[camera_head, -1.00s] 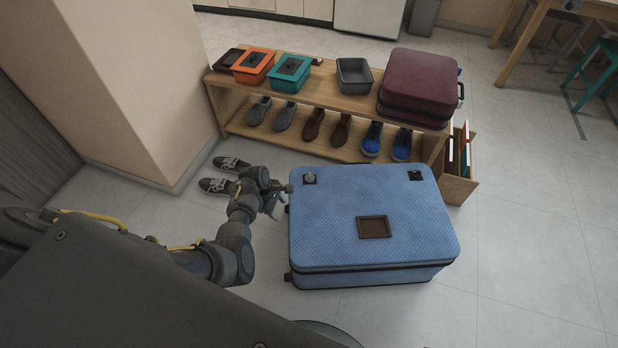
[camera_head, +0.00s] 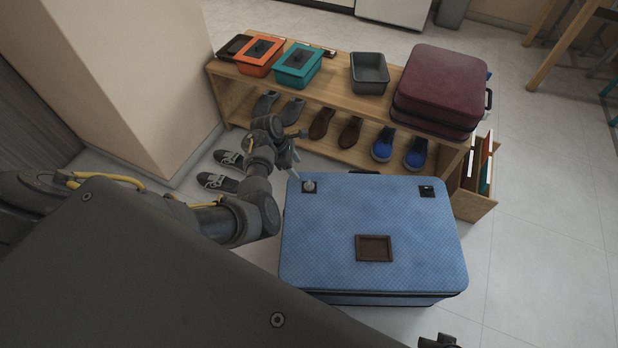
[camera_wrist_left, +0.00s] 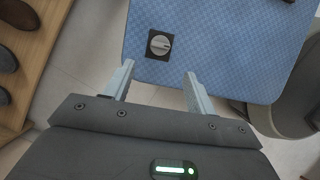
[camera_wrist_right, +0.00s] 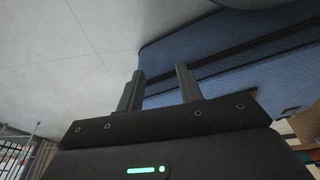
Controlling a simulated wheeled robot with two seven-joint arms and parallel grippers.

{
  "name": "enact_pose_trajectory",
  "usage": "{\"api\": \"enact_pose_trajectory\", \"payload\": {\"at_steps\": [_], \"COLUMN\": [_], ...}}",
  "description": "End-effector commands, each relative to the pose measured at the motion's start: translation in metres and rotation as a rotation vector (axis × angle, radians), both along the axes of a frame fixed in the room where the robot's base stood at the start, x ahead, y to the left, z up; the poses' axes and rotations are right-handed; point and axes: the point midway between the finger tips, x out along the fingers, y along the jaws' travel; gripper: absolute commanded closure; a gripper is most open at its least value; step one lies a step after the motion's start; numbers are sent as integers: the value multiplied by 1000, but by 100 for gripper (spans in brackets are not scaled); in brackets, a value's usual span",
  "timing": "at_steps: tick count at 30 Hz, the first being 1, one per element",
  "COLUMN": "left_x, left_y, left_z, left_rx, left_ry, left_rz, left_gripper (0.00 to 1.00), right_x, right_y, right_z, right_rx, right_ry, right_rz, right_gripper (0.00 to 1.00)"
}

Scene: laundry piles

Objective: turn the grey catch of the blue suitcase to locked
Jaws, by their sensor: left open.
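The blue suitcase (camera_head: 340,220) lies flat on the floor, with a brown framed patch (camera_head: 374,248) on its top. The grey catch (camera_head: 310,186) is a round knob on a dark square plate near the far left corner. In the left wrist view the catch (camera_wrist_left: 160,45) sits just beyond and between my fingertips, untouched. My left gripper (camera_head: 295,148) is open and empty beside that corner. My right gripper (camera_wrist_right: 158,88) is open and empty, near the suitcase's side (camera_wrist_right: 215,62) in the right wrist view.
A second dark fitting (camera_head: 427,190) is at the suitcase's far right corner. A wooden shoe bench (camera_head: 335,84) stands close behind, carrying boxes, a grey bin (camera_head: 369,73) and a maroon suitcase (camera_head: 443,88). Sneakers (camera_head: 218,181) lie left of my left gripper. Floor to the right is clear.

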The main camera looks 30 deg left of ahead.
Motion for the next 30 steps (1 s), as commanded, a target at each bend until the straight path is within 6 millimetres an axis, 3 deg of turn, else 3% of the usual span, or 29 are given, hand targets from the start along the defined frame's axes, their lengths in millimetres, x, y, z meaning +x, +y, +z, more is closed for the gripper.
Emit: {"api": "enact_pose_trajectory", "payload": {"at_steps": [8,18,24,30], "left_x": [4,12,16,17], "left_y": [-10,-27,-34,-36], "left_z": [-29,-81,-95,-100], "left_rx": [0,1,2,1], "left_ry": [2,2,0,0], "left_rz": [-5,0,0,1], "left_gripper": [44,44,44,44], "right_x": [1,-11,11,19], "right_y": [0,-3,10,15], "right_z": [20,80,93,101], "right_rx": [1,3,33,44], "right_ry": [-18,-53,-196,-249], "right_rz": [-2,-6,30,44], "right_gripper": [64,64,64,64]}}
